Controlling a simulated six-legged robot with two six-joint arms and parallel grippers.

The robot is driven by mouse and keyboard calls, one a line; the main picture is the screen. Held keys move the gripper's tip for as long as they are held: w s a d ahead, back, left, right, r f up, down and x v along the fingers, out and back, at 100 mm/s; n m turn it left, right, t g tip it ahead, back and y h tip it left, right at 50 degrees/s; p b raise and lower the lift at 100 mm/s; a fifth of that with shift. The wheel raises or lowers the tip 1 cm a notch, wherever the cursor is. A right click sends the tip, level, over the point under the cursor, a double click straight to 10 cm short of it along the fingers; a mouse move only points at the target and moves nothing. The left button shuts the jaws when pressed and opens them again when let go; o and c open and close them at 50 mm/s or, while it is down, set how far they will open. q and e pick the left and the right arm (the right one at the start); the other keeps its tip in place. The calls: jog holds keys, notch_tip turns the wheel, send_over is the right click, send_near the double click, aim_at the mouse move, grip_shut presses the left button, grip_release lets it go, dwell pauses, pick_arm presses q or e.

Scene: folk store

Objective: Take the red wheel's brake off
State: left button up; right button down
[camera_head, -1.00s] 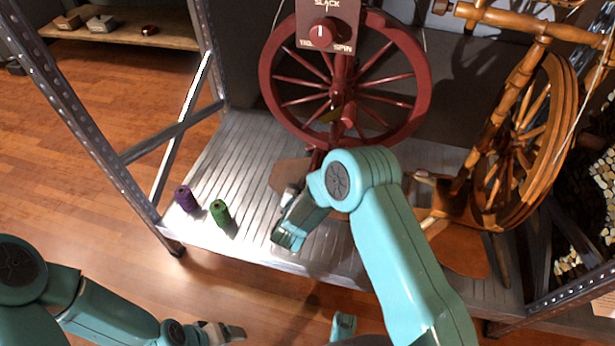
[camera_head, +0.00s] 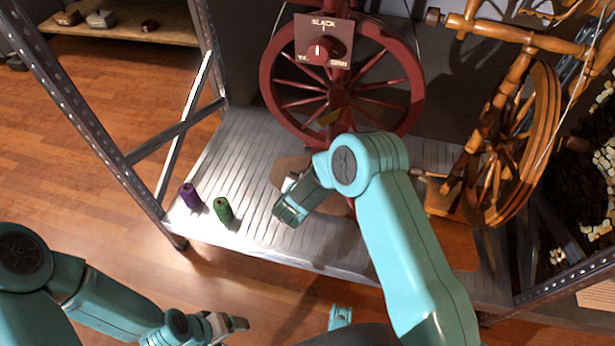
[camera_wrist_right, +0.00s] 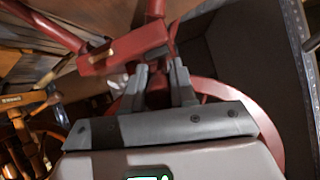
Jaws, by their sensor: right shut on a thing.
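The red wheel (camera_head: 343,100) stands upright on the metal shelf. A dark red panel (camera_head: 341,28) at its top reads SLACK above and SPIN at right; its left label is unclear. The round red knob (camera_head: 320,50) on it has an upright white mark. My right arm reaches in front of the wheel's lower part, with its gripper low there, partly hidden. In the right wrist view, my right gripper (camera_wrist_right: 160,75) is shut on a dark red part (camera_wrist_right: 158,90), mostly hidden. My left gripper (camera_head: 232,323) is low at left, away from the wheel; its opening is unclear.
A purple spool (camera_head: 190,196) and a green spool (camera_head: 223,210) stand on the shelf (camera_head: 222,150) at left. A wooden spinning wheel (camera_head: 512,150) stands at right. A perforated metal post (camera_head: 95,120) rises at left.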

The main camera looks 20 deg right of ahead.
jog(key=c, duration=0.9)
grip_release()
jog(key=shift+r, duration=0.1)
jog(key=p+v, duration=0.4)
jog(key=v, duration=1.2)
jog(key=shift+s, duration=0.2)
